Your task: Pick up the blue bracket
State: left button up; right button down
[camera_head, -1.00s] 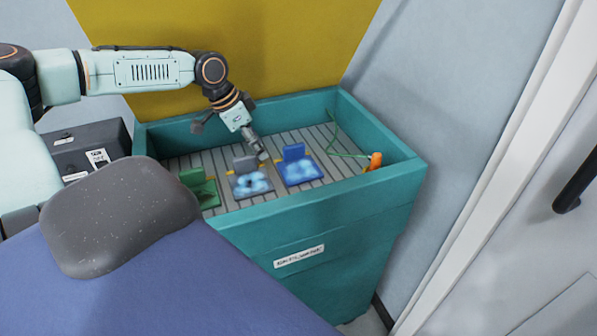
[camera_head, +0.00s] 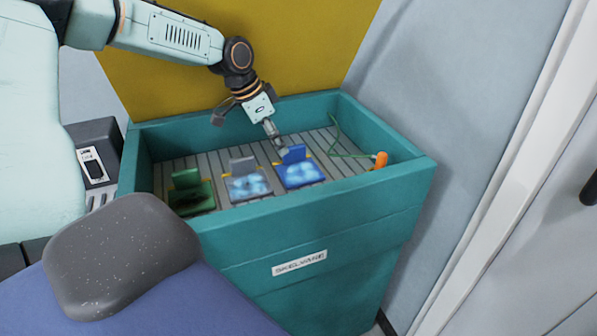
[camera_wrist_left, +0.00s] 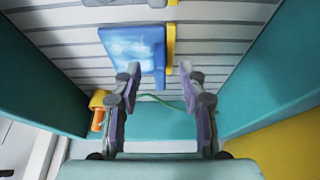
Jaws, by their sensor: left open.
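The blue bracket (camera_head: 301,174) lies on the slatted floor of the teal bin, the rightmost of three brackets, with its upright plate at the back. In the left wrist view the blue bracket (camera_wrist_left: 131,45) shows a pale whitish patch on its face. My left gripper (camera_head: 281,151) is above the bin floor, close to the bracket's upright plate. In the left wrist view my left gripper (camera_wrist_left: 160,78) has its two fingers spread, with the plate's edge near the left fingertip; I cannot tell whether they touch. My right gripper is not in view.
A grey bracket (camera_head: 248,186) and a green bracket (camera_head: 190,197) stand left of the blue one. An orange-handled item (camera_head: 380,160) with a green cord is at the bin's right. The teal bin's walls (camera_head: 300,210) surround them. A dark box (camera_head: 95,140) stands at the left.

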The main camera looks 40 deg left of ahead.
aim_at(292, 146)
pick_arm(q)
jog(key=shift+w+d+b, duration=0.25)
jog(key=shift+w, duration=0.25)
jog(key=shift+w+d+b, duration=0.2)
jog(key=shift+w+d, duration=0.05)
jog(key=shift+w, duration=0.25)
jog(key=b+x, duration=0.2)
jog(key=x, duration=0.2)
jog(key=shift+w+d+f, duration=0.15)
jog(key=shift+w+f, duration=0.05)
jog(key=shift+f, duration=0.1)
jog(key=shift+w+f, duration=0.2)
jog(key=shift+f, duration=0.05)
jog(key=shift+s+r, duration=0.15)
jog(key=shift+c, duration=0.8)
jog(key=c, duration=0.5)
grip_shut()
